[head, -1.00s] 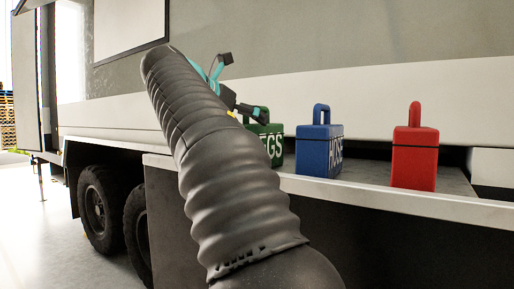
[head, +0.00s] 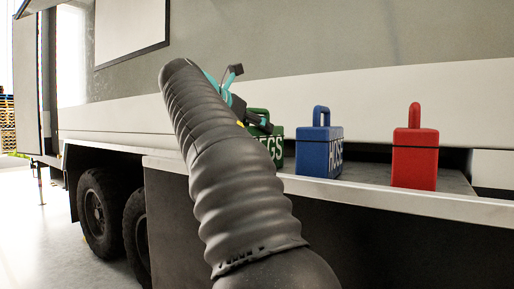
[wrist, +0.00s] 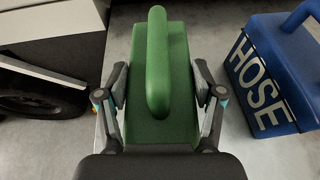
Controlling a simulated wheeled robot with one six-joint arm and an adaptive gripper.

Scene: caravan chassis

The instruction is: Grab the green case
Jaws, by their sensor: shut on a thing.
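The green case (head: 276,153) stands on the grey ledge (head: 376,179) with part of a white label, "EGS", showing. The rest of it is hidden behind my arm in the head view. In the wrist view, the green case (wrist: 150,131) is seen from above with its raised handle running lengthwise. My gripper (wrist: 160,86) has one finger on each side of the handle and is shut on the case. In the head view, my gripper (head: 254,120) is at the top of the case, partly hidden. I cannot tell any gap beneath the case.
A blue case (head: 318,151) labelled "HOSE" stands close on the right; it also shows in the wrist view (wrist: 268,85). A red case (head: 414,162) stands further right. The caravan wall (head: 300,60) rises behind. Wheels (head: 97,210) are below left.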

